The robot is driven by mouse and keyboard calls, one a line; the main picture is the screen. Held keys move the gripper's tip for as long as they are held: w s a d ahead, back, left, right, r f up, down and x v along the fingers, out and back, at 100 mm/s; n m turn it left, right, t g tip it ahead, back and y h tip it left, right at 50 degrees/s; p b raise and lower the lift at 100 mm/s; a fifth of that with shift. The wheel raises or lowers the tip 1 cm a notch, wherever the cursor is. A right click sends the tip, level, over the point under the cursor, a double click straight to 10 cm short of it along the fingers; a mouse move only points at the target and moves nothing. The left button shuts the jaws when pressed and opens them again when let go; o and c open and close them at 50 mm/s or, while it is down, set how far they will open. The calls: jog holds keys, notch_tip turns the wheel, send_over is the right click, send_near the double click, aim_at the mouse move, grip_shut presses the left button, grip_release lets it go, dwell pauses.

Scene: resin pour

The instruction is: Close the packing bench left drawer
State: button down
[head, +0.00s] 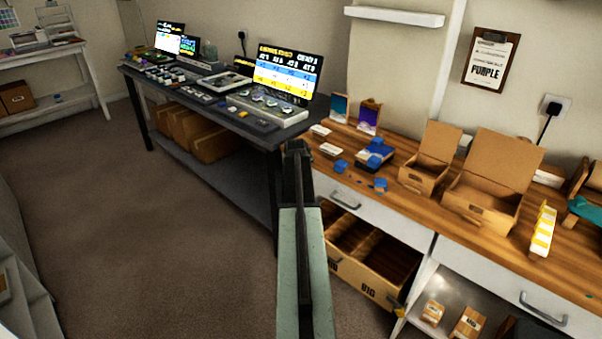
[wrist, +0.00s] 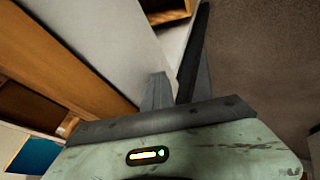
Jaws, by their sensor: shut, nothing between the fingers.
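The packing bench (head: 410,205) has a brown wooden top and stands at the right in the head view. Its left drawer has a white front (head: 378,225) with a grey handle (head: 345,199). This front looks about in line with the right drawer front (head: 500,290); a small gap cannot be ruled out. My gripper (head: 296,150) is shut and empty, at the left end of the bench, left of the drawer handle. In the wrist view my gripper's fingers (wrist: 170,85) are beside a white panel (wrist: 105,40) below a wooden edge; contact cannot be told.
Small boxes, blue items and open cardboard boxes (head: 490,190) stand on the bench. A dark table (head: 200,95) with screens and equipment is behind, at the left. The carpet (head: 130,220) at left is clear.

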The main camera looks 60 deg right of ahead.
jog(key=s+a+r+p, duration=0.2)
jog(key=a+r+p, duration=0.6)
jog(key=a, duration=0.1)
jog(key=shift+s+a, duration=0.1)
